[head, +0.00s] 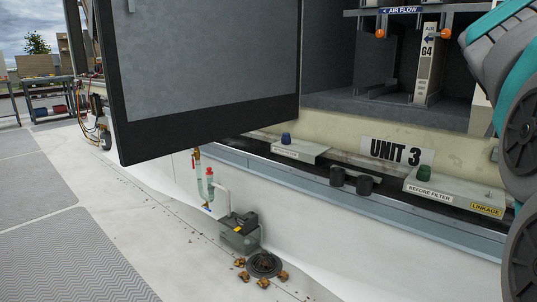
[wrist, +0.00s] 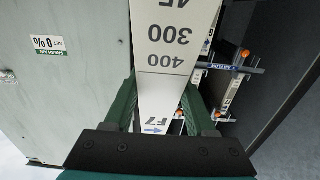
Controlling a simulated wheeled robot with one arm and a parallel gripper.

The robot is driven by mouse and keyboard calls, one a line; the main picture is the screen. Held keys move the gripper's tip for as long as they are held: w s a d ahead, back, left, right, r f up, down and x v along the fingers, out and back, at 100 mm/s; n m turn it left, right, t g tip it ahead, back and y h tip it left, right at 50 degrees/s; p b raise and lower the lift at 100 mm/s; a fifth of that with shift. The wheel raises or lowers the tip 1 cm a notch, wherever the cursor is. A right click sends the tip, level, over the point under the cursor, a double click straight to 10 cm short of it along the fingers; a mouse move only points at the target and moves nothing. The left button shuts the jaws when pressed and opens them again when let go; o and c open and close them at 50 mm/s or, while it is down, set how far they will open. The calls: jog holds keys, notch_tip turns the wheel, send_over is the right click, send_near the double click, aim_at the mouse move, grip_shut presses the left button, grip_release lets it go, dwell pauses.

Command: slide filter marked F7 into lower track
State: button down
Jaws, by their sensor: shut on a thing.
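In the wrist view a white filter marked F7 (wrist: 158,122), with a blue arrow, is between the green fingers of my gripper (wrist: 160,92), which is shut on it. A white face with 400 and 300 on it (wrist: 170,40) adjoins it; I cannot tell whether it is the same piece. In the head view the open housing holds an upper rail with orange knobs (head: 380,33) and a lower track (head: 385,91). The rail's air flow bar also shows in the wrist view (wrist: 228,68). The head view does not show my gripper or the held filter.
A filter marked G4 (head: 426,65) stands upright in the housing. A large grey door (head: 200,65) hangs open at left. A wrist-view panel with a fresh air label (wrist: 48,45) is close by.

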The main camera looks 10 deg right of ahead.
jog(key=shift+s+d+f, duration=0.35)
jog(key=shift+s+d, duration=0.25)
jog(key=shift+s, duration=0.25)
jog(key=shift+a, duration=0.1)
dwell(3.7)
